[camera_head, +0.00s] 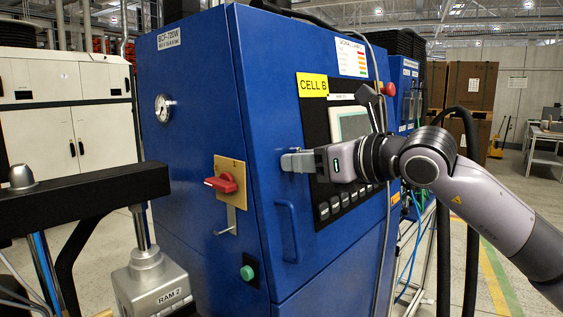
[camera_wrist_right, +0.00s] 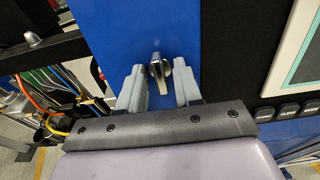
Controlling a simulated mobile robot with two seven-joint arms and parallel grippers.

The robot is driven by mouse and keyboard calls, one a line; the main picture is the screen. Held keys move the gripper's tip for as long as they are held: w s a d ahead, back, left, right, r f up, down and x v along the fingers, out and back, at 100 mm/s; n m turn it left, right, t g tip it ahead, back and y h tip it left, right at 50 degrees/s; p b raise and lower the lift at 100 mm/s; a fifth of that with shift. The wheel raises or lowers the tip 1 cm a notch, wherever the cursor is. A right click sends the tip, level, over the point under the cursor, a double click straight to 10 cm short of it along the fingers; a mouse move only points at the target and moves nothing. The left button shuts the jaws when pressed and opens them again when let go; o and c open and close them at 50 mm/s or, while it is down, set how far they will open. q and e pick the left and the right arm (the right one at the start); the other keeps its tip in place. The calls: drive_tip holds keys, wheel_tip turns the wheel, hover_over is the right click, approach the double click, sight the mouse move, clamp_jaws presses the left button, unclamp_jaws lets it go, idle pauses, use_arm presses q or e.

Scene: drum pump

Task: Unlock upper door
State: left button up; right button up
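The blue cabinet (camera_head: 205,110) stands in the middle of the head view, with a yellow "CELL B" label on its front. In the right wrist view, a small metallic latch or knob (camera_wrist_right: 158,72) sticks out of the blue door (camera_wrist_right: 157,28). My right gripper (camera_head: 287,162) is at the cabinet's front, left of the control panel. In the wrist view its two grey fingers (camera_wrist_right: 158,86) stand open either side of the latch, with gaps showing. I cannot tell how far they reach past it. The gripper hides the latch in the head view. My left gripper is not in view.
A red rotary switch (camera_head: 222,183) on a yellow plate, a hook and a green button (camera_head: 247,273) are on the cabinet's left side. A blue handle (camera_head: 287,232) is below my gripper. A black bar and "RAM 2" unit (camera_head: 152,283) stand at the left.

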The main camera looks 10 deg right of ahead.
drive_tip(key=shift+c, duration=0.3)
clamp_jaws()
drive_tip(key=shift+m+b, duration=1.25)
drive_tip(key=shift+m, duration=0.75)
